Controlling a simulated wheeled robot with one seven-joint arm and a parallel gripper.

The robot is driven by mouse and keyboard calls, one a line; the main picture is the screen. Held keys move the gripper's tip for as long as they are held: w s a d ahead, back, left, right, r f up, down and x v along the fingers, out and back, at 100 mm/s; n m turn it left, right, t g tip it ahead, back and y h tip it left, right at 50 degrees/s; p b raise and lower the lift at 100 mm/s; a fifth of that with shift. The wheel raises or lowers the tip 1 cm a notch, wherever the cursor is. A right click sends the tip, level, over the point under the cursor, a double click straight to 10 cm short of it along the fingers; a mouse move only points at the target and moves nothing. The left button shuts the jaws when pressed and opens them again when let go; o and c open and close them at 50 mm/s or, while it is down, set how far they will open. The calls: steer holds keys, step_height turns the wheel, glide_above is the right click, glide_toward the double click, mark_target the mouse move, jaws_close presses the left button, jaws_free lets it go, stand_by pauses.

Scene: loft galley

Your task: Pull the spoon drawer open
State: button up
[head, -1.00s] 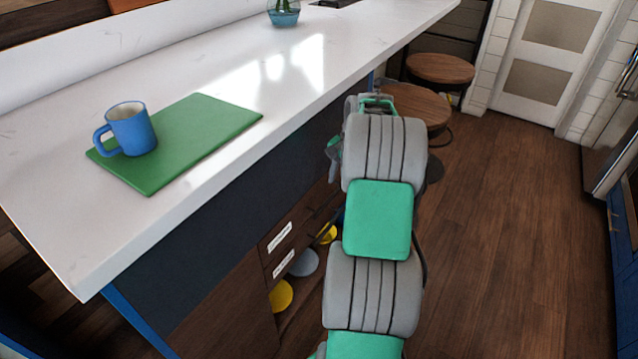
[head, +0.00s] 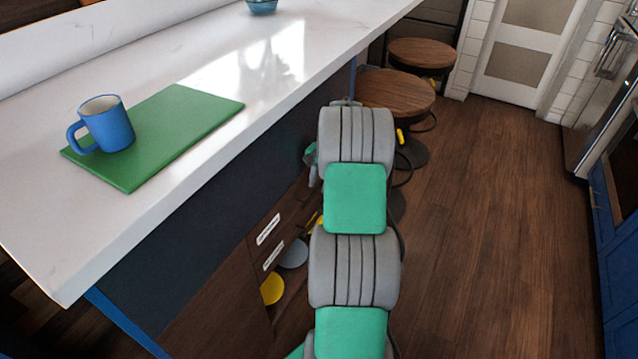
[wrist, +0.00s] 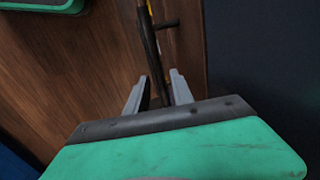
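Two brown drawer fronts with white labels show low on the island in the head view, an upper one (head: 268,229) and a lower one (head: 273,256). The label text is too small to read, so I cannot tell which is the spoon drawer. My arm hides what lies to their right. In the wrist view my gripper (wrist: 159,84) has its two grey fingers apart. A dark, narrow bar or edge runs between them, with a short dark peg beside it; I cannot tell whether the fingers touch it. In the head view the gripper is mostly hidden by my arm.
A blue mug (head: 107,124) stands on a green board (head: 190,115) on the white counter (head: 160,190). Yellow (head: 272,288) and grey (head: 293,254) discs are by the drawers. Wooden stools (head: 396,92) stand beyond my arm. The floor to the right is clear.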

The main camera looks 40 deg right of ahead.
jaws_close()
stand_by(1.1)
